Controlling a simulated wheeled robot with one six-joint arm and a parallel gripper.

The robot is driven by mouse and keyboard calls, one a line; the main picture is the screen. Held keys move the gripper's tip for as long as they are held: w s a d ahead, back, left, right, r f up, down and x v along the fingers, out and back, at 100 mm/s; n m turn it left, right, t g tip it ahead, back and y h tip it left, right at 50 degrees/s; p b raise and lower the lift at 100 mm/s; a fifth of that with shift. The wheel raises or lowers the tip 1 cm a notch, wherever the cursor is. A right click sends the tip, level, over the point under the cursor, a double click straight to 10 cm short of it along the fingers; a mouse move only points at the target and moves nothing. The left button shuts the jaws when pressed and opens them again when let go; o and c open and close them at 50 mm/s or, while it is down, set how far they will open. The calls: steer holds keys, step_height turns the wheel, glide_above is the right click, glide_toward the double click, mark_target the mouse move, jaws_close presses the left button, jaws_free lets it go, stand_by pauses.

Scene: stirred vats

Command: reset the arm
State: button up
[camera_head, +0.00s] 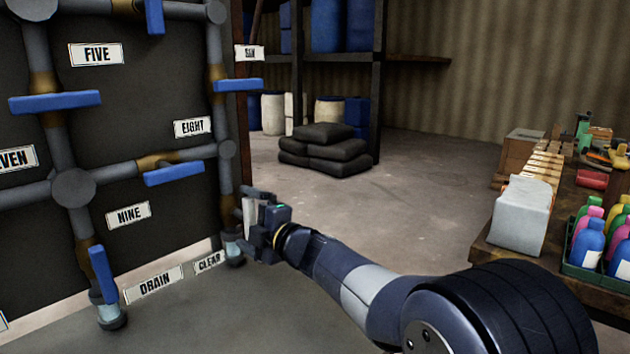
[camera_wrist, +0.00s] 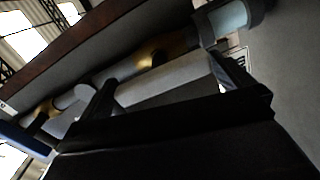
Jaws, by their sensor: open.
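My arm reaches out from the lower right of the head view. My gripper (camera_head: 250,222) is at the right edge of the pipe panel (camera_head: 130,75), close to the label CLEAR (camera_head: 209,262) and the lower end of the right-hand pipe. In the wrist view my gripper (camera_wrist: 165,88) has its two fingers spread apart. The panel's blue valve handles (camera_head: 175,174) stand clear of the gripper.
A table (camera_head: 563,262) at the right holds a pale block (camera_head: 520,212), a crate of coloured bottles (camera_head: 590,270) and small tools. Dark sacks (camera_head: 325,152) lie stacked before the shelving at the back. The floor (camera_head: 420,190) between is open.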

steer(key=m+p, duration=0.3)
steer(key=m, duration=0.4)
steer(key=shift+w+r+p, duration=0.1)
steer(key=shift+r+p, duration=0.05)
steer(key=shift+p, duration=0.25)
steer(key=m+p, duration=0.2)
steer(key=m, duration=0.4)
steer(key=shift+d+p, duration=0.15)
steer(key=shift+p, duration=0.15)
steer(key=shift+d+m, duration=0.25)
steer(key=shift+m, duration=0.05)
steer(key=shift+p+v, duration=0.35)
steer(key=shift+v, duration=2)
steer(key=shift+a, duration=0.1)
